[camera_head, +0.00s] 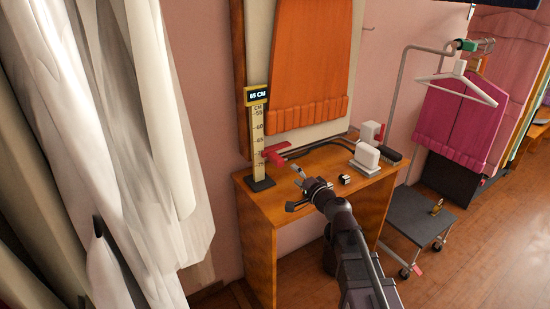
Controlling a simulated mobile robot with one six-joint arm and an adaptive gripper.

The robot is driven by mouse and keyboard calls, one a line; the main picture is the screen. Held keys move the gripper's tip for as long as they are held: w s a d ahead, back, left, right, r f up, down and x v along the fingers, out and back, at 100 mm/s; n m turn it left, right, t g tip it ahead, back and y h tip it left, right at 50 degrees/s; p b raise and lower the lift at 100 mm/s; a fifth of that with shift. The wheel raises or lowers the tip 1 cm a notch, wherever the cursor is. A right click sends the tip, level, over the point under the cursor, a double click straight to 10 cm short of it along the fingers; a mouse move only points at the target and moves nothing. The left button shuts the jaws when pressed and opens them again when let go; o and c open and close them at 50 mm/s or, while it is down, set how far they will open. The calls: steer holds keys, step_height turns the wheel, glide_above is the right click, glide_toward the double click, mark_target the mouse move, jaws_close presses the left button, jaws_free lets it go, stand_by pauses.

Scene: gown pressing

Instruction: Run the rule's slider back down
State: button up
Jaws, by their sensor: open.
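The rule (258,135) is a cream upright scale on a dark foot, standing at the left end of the wooden table. Its display on top (257,94) appears to read 65 CM. The red slider (276,152) sits low on the rule, near the lower printed marks, and sticks out to the right. My gripper (294,188) is open and empty over the table, to the lower right of the slider and apart from it in the picture. The exact gap between them cannot be told.
The wooden table (260,212) also holds a small black-and-white cube (345,179), a white iron-like block (366,160) and dark hoses. An orange gown (310,60) hangs on the board behind. White curtains (150,130) fill the left. A wheeled trolley (416,216) stands right.

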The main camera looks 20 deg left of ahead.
mark_target(275, 155)
steer(key=m, duration=2.1)
steer(key=shift+s+d, duration=0.35)
steer(key=shift+d, duration=0.05)
steer(key=shift+w+a, duration=0.1)
steer(key=x, duration=1.3)
steer(key=shift+w+a, duration=0.15)
steer(key=shift+w, duration=0.05)
jaws_close()
